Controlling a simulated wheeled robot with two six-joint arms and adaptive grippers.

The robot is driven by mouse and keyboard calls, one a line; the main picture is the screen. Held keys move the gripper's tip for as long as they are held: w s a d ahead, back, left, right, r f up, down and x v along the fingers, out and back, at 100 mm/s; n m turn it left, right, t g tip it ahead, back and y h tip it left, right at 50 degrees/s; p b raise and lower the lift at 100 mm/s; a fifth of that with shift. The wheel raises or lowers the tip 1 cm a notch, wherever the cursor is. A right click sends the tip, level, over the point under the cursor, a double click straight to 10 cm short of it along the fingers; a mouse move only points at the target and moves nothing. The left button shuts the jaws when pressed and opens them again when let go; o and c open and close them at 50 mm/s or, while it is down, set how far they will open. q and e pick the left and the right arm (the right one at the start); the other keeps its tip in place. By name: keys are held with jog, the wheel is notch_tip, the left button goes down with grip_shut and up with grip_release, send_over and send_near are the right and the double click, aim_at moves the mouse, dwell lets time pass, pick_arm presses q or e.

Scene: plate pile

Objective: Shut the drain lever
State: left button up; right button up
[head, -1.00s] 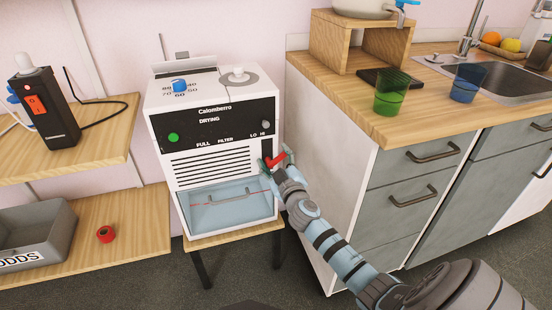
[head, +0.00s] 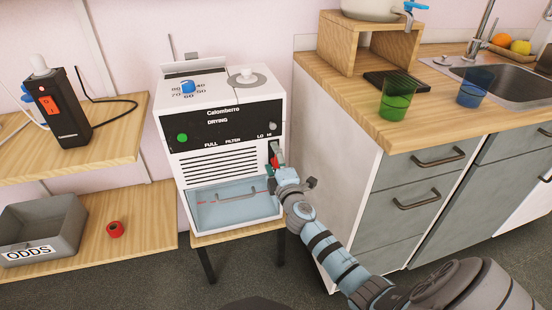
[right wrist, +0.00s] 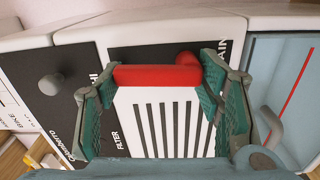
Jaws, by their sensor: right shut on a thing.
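The drain lever is a red handle (head: 275,148) on the front of the white drying machine (head: 272,98), at the right of its slotted grille. It stands about upright in the head view. In the right wrist view the red lever (right wrist: 150,75) lies across between the two green-padded fingers, beside the partly covered DRAIN lettering. My right gripper (head: 273,168) is at the lever's lower part. It also shows in the right wrist view (right wrist: 160,95), its fingers at either end of the red bar and shut on it. My left gripper is not in view.
Below the grille is a clear tank (head: 235,208) with a handle. The wooden counter (head: 345,95) with drawers stands close on the right, with a green cup (head: 397,97) and a blue cup (head: 474,87). Shelves on the left hold a grey ODDS bin (head: 60,222).

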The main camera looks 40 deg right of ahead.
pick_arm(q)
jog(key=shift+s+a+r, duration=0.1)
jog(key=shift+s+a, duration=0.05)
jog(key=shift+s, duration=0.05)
pick_arm(e)
jog(key=shift+w+a+r+n, duration=0.1)
jog(key=shift+r+n, duration=0.15)
jog(key=shift+n, duration=0.35)
jog(key=o, duration=1.1)
jog(key=shift+c, duration=0.2)
jog(key=shift+o, duration=0.3)
jog(key=shift+f, duration=0.1)
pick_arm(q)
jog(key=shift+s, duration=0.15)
pick_arm(e)
jog(key=v, duration=1.2)
